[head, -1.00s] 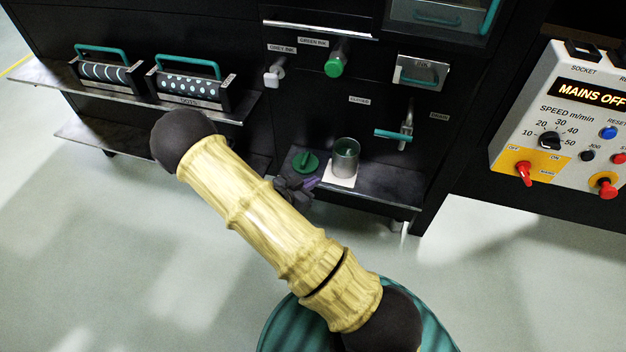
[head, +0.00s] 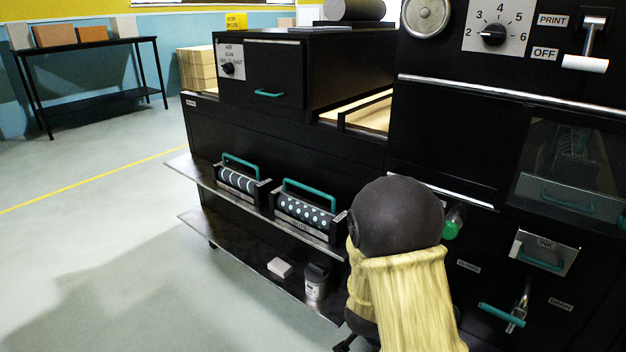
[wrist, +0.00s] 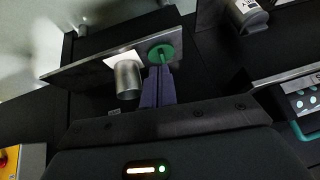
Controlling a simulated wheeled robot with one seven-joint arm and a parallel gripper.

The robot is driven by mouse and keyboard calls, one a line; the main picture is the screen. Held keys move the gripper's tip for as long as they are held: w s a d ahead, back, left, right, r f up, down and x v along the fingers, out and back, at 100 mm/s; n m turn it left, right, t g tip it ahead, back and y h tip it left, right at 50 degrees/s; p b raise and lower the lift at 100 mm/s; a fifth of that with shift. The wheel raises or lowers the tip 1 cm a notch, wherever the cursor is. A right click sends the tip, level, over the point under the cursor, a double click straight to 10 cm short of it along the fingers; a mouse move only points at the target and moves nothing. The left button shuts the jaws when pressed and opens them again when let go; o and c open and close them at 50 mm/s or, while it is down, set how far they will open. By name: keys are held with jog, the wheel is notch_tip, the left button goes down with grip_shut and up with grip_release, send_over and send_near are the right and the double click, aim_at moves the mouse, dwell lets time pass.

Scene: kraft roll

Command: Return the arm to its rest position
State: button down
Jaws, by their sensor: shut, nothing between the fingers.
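My arm, with its pale yellow ribbed sleeve and dark rounded joint, fills the lower middle right of the head view. It hides most of my gripper there. In the wrist view my gripper (wrist: 158,72) shows as two purple-grey fingers pressed together, with nothing between them. The fingertips appear close to a green round lid with a handle (wrist: 164,52) and a grey metal cup (wrist: 128,82); I cannot tell the gap. The cup is by a white card on a metal shelf (wrist: 90,66).
Two patterned rollers with teal handles (head: 238,180) sit on the machine's upper side shelf. A white block (head: 279,267) and a small jar (head: 316,281) are on the lower shelf. An ink drawer (head: 543,252) and drain tap (head: 519,306) are at right. Open floor (head: 100,230) lies left.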

jog(key=s+r+n+g+y+p, duration=0.1)
jog(key=s+r+n+g+y, duration=0.2)
jog(key=s+r+n, duration=0.85)
jog(key=s+r+m+p, duration=0.1)
jog(key=s+r+p, duration=0.1)
jog(key=r+p, duration=1.2)
jog(key=s+r+m+p, duration=0.2)
jog(key=r+p, duration=1.2)
jog(key=r, duration=0.1)
jog(key=shift+d+r, duration=0.2)
jog(key=shift+d, duration=0.1)
jog(key=shift+w+m, duration=0.1)
jog(key=shift+m, duration=0.15)
